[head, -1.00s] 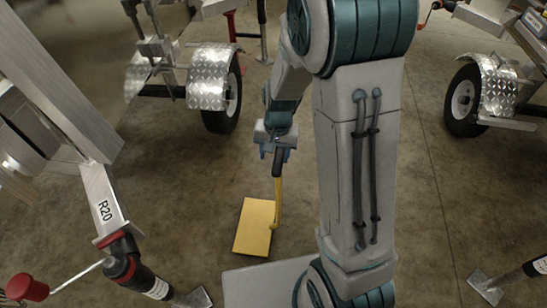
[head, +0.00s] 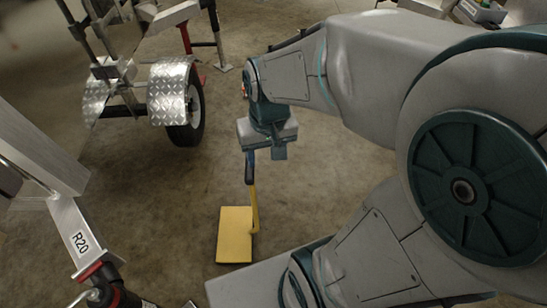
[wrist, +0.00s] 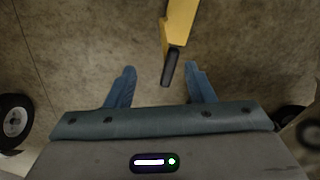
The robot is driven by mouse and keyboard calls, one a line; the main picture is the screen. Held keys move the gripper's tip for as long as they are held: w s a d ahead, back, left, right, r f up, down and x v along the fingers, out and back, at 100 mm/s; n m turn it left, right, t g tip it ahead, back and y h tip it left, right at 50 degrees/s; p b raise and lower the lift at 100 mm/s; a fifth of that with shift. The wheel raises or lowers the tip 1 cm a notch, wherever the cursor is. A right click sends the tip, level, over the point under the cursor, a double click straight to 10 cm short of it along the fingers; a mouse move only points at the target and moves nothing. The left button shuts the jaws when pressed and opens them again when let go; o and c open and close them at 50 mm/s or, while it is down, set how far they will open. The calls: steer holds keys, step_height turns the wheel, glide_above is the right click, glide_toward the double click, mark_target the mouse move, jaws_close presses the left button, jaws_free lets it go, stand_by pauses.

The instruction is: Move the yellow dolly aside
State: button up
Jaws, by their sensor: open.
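The yellow dolly (head: 235,236) stands on the concrete floor, with a flat yellow platform and an upright yellow post ending in a black grip (head: 249,166). My gripper (head: 265,152) is at the top of this post in the head view. In the wrist view, my gripper (wrist: 160,72) is open, with its two blue fingers spread. The black grip (wrist: 171,66) reaches into the gap between them, nearer the right finger, with visible space on both sides. The yellow post (wrist: 180,22) runs up out of that frame, so the platform is out of that view.
A trailer wheel with a diamond-plate fender (head: 174,92) stands behind and left of the dolly. A trailer beam marked R20 (head: 80,241) with its jack is at lower left. A red stand (head: 187,45) is at the back. Bare floor (head: 330,180) lies right of the dolly.

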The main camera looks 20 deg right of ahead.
steer(key=shift+n, duration=0.5)
steer(key=s, duration=0.2)
steer(key=s+r, duration=0.1)
steer(key=s, duration=0.1)
steer(key=shift+d, duration=0.4)
